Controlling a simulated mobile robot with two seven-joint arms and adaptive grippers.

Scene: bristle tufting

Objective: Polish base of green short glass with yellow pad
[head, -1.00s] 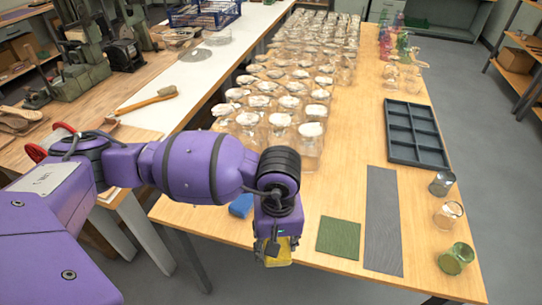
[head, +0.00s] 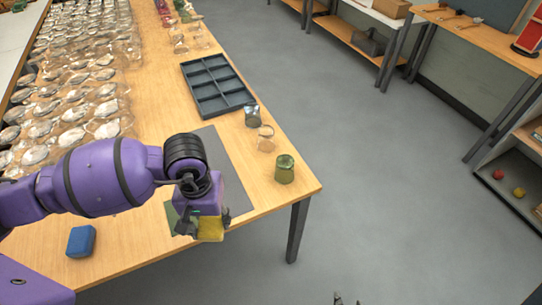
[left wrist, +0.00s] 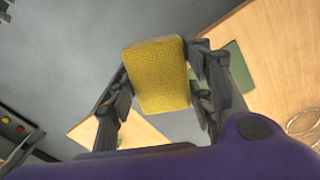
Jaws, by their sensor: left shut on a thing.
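The green short glass (head: 285,169) stands near the right front corner of the wooden table in the head view. I cannot tell which end of it is up. My left gripper (head: 204,226) is shut on the yellow pad (head: 210,229), which hangs near the table's front edge, to the left of and nearer than the glass. In the left wrist view the yellow pad (left wrist: 158,75) sits between the two fingers. Small dark tips at the bottom edge of the head view seem to be my right gripper (head: 347,299); its opening is unclear.
A clear glass (head: 266,138) and a grey glass (head: 252,115) stand behind the green one. A dark divided tray (head: 217,86), a grey mat (head: 228,170) and a blue pad (head: 81,241) lie on the table (head: 130,230). Many clear glasses crowd the left. Floor is open at right.

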